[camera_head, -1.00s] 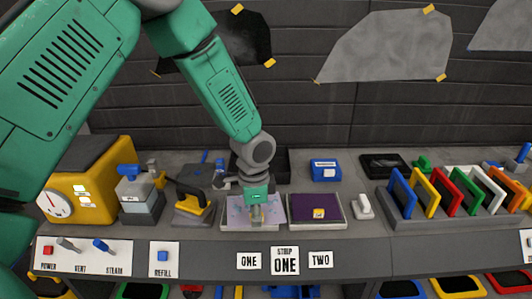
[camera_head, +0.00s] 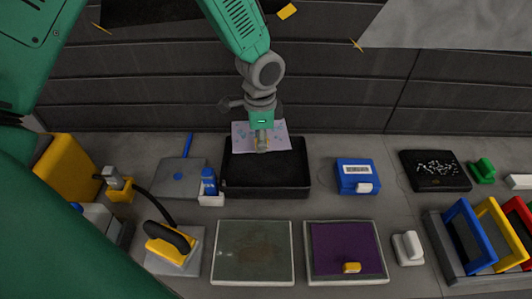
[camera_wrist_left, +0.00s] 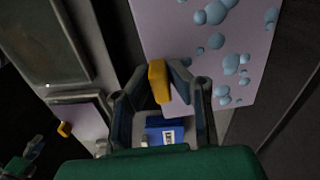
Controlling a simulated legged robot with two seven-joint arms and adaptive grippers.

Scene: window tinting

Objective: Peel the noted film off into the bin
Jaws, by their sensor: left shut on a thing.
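My left gripper (camera_head: 262,145) is shut on a pale lilac film (camera_head: 282,136) with blue droplet marks, holding it over the back edge of the black open bin (camera_head: 265,190). In the left wrist view the film (camera_wrist_left: 215,45) hangs beyond the fingers (camera_wrist_left: 160,100), with a yellow tab (camera_wrist_left: 158,82) at the jaws. The left pane (camera_head: 253,255) is bare grey glass with a faint brownish patch. The right pane (camera_head: 344,245) carries a purple film with a yellow tab (camera_head: 351,268). The notes on the bench front are out of view. My right gripper does not show.
A blue spray bottle (camera_head: 208,182) stands left of the bin and a blue labelled box (camera_head: 356,176) right of it. A yellow-handled tool (camera_head: 170,243) and a white block (camera_head: 408,248) flank the panes. Coloured frames (camera_head: 470,235) stand at the right.

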